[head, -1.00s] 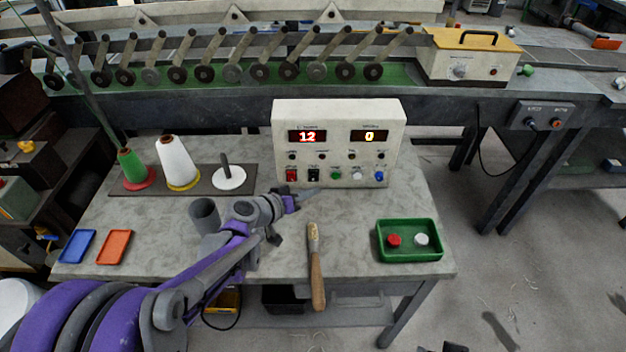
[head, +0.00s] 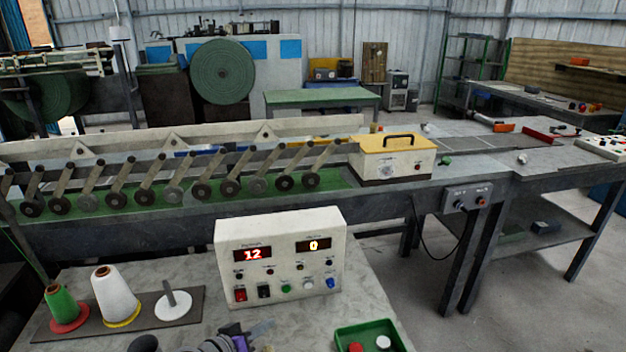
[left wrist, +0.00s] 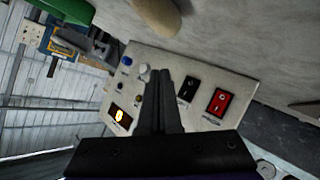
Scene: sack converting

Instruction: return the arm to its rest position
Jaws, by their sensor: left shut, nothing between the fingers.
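My left gripper (head: 258,330) shows at the bottom edge of the head view, in front of the control box (head: 280,262). Its fingers also show in the left wrist view (left wrist: 162,82), pressed together with nothing between them. They point towards the box's panel (left wrist: 150,66), which has a red switch, a black switch and several buttons. I cannot tell how far the fingertips are from the panel. Most of my left arm is out of the head view. My right gripper is not in view.
A green tray (head: 350,330) holds a red and a white round piece at the table's front right. A green cone (head: 60,303), a white cone (head: 115,295) and an empty spindle (head: 171,297) stand on the left. A long machine bench (head: 400,208) runs behind.

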